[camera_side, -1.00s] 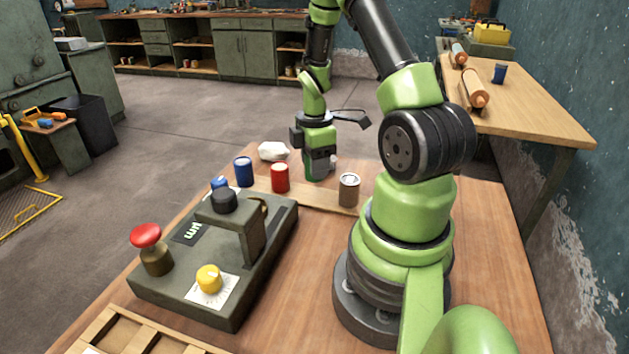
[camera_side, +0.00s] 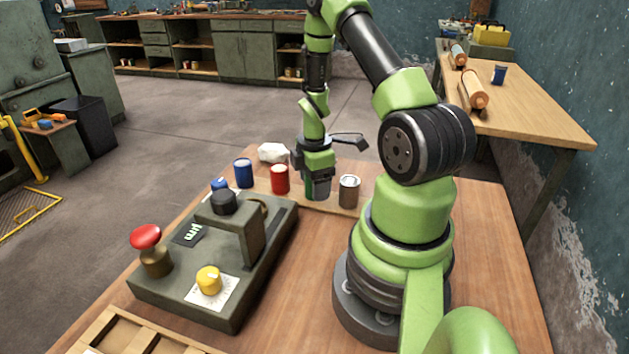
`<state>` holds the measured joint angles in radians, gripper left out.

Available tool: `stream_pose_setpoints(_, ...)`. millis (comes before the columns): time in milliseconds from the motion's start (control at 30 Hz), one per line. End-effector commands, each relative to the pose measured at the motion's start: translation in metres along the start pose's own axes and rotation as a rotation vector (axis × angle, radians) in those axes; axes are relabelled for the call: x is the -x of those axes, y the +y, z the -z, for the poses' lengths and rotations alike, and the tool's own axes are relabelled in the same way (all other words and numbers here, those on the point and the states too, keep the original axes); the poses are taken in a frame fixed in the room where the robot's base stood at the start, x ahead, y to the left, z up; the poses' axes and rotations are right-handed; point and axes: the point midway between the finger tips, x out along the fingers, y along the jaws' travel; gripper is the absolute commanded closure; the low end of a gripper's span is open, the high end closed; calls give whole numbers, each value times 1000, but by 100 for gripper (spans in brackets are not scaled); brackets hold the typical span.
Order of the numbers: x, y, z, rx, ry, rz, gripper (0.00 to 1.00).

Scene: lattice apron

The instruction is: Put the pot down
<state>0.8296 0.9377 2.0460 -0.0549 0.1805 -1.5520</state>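My gripper (camera_side: 318,186) points straight down over the far part of the wooden bench, between the red pot (camera_side: 280,178) and the brown-grey pot (camera_side: 348,191). A green pot (camera_side: 308,189) shows at its fingers, partly hidden behind the near dark finger. The gripper appears shut on this green pot, which is upright. Its base is at or just above the pale wooden strip (camera_side: 334,206); I cannot tell whether it touches. The blue pot (camera_side: 243,172) stands left of the red one.
A crumpled white lump (camera_side: 273,152) lies behind the pots. A compartmented wooden tray (camera_side: 112,331) is at the front left.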

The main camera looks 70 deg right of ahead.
Motion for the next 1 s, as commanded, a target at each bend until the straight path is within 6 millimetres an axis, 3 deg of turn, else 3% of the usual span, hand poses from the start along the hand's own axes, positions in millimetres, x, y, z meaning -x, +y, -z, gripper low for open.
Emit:
stream_pose_setpoints(267,10,1,0,-1,0,-2,31)
stream_pose_setpoints(700,94,1,0,0,2,-7,31)
stream_pose_setpoints(1000,129,-1,6,-18,6,-14,31)
